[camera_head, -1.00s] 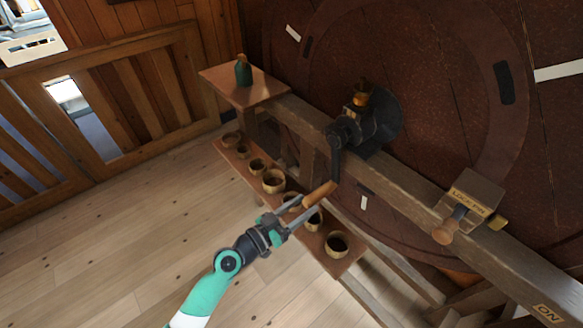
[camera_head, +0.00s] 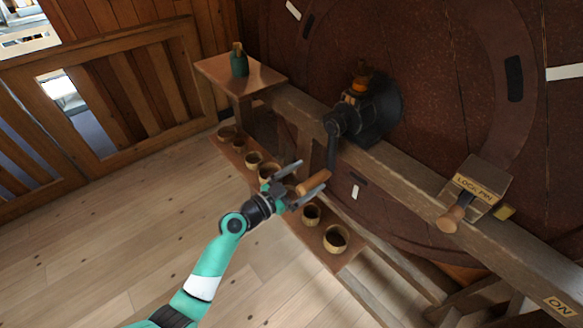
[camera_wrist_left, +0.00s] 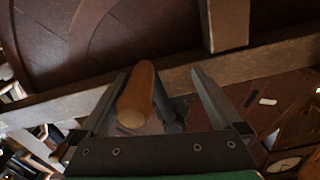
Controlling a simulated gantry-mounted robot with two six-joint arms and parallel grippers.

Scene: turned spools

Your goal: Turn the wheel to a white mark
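The large dark red-brown wheel (camera_head: 430,70) fills the right of the head view. White marks show on it at the upper left (camera_head: 293,10), right (camera_head: 565,73) and low centre (camera_head: 355,192). A black crank hub (camera_head: 368,112) has an arm reaching down to a wooden handle (camera_head: 314,183). My left gripper (camera_head: 312,171) is open, with its fingers spread on either side of the handle. In the left wrist view, the handle (camera_wrist_left: 138,92) lies between the fingers, nearer the left one, with a gap to the right one. My right gripper is out of view.
A wooden beam (camera_head: 410,178) crosses the wheel and bears a block labelled LOCK PIN (camera_head: 482,183) with a wooden knob (camera_head: 451,219). A low shelf holds several cups (camera_head: 336,238). A green bottle (camera_head: 239,62) stands on a small shelf. The floor at left is clear.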

